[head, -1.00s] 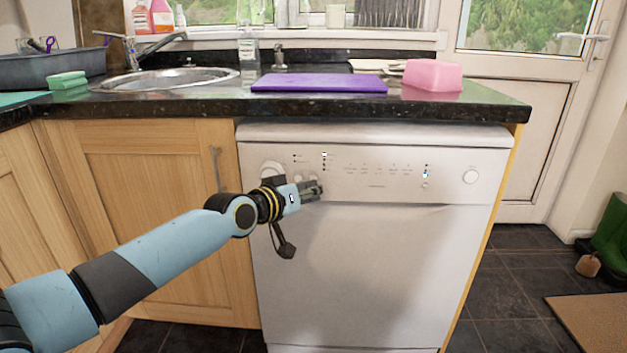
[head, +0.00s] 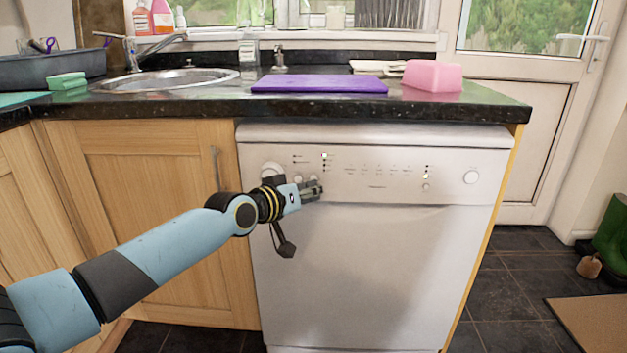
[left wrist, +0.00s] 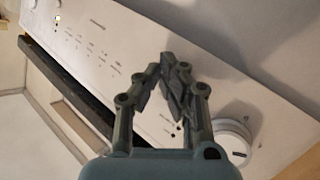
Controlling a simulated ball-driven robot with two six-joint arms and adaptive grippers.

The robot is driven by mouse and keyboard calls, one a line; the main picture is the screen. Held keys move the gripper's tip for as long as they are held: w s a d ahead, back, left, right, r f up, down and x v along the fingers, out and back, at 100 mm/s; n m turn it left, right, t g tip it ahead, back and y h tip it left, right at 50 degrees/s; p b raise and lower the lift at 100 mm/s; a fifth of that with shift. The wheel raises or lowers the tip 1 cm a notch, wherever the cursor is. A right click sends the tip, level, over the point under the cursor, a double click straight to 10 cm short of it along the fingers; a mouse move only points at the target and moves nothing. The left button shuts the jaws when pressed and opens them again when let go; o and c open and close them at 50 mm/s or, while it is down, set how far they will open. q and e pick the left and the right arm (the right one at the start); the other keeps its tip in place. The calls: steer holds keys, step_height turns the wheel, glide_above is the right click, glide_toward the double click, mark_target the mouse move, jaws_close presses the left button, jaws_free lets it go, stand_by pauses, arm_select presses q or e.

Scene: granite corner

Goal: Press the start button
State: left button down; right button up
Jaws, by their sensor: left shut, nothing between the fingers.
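The white dishwasher (head: 385,265) has a control panel (head: 440,192) along its top front. The panel carries a round button (head: 471,177) at the right, rows of small marks and lights, and a dial at the left. Which control is the start button cannot be read. My left gripper (head: 320,188) is shut and empty, in front of the panel's left part. In the left wrist view the shut fingers (left wrist: 170,62) point at the panel, with the dial (left wrist: 232,136) to their right and a lit light (left wrist: 57,19) far left. Contact cannot be told. My right gripper is out of view.
A black worktop (head: 200,106) overhangs the dishwasher, with a purple board (head: 320,84), a pink block (head: 432,76) and a sink (head: 165,80) on it. A wooden cupboard (head: 150,165) stands at the left.

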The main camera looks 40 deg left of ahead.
arm_select(q)
steer(key=s+d+p, duration=0.3)
steer(key=s, duration=0.2)
steer(key=shift+s+d, duration=0.15)
steer(key=shift+d, duration=0.05)
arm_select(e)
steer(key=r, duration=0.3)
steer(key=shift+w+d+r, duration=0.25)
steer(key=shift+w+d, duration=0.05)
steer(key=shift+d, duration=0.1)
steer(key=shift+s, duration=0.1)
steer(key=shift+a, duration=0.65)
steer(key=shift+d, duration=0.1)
